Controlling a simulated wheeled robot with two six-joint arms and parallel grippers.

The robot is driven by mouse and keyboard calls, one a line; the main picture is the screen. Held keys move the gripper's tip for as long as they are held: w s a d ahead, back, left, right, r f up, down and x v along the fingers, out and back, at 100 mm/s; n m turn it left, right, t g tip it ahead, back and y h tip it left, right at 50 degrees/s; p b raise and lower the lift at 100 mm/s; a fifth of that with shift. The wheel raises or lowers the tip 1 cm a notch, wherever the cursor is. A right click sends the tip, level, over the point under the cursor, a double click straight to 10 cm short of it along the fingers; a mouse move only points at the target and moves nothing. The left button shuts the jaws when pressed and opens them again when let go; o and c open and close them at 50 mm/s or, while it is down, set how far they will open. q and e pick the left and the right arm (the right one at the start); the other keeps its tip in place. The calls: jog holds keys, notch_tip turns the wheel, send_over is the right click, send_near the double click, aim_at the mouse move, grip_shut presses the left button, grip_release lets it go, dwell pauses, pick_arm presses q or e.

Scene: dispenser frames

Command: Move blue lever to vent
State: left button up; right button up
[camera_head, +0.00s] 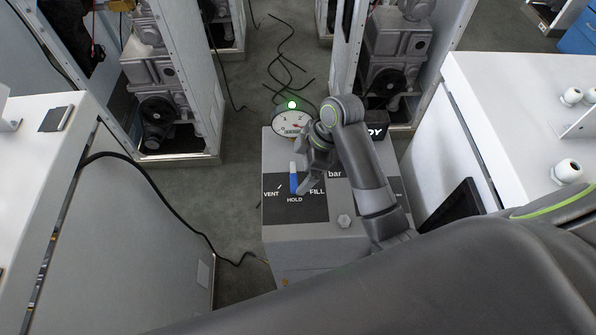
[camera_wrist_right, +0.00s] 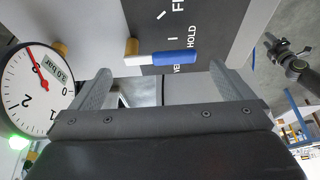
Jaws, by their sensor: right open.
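The blue lever (camera_head: 293,182) is on the dark panel (camera_head: 318,209) of the grey box, its blue end towards HOLD. VENT is to its left and FILL to its right in the head view. In the right wrist view the lever (camera_wrist_right: 175,58) has a white stem on a brass pivot, between and beyond the fingers. My right gripper (camera_head: 312,172) is open at the lever; its two fingers also show apart in the right wrist view (camera_wrist_right: 165,80). Touch cannot be told. A small dark jointed shape (camera_wrist_right: 292,62) may be my left gripper; its jaws are unclear.
A round gauge (camera_head: 290,122) with a green lamp stands behind the panel; it is also at the left of the right wrist view (camera_wrist_right: 35,90). White cabinets flank the box.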

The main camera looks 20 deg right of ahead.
aim_at(294, 180)
jog(key=shift+x, duration=1.05)
jog(key=shift+a+f, duration=0.1)
jog(key=shift+f, duration=0.2)
pick_arm(q)
jog(key=shift+s+a+r, duration=0.1)
jog(key=shift+s+a, duration=0.2)
jog(key=shift+s, duration=0.4)
jog(key=shift+w, duration=0.2)
pick_arm(e)
jog(key=shift+c, duration=0.4)
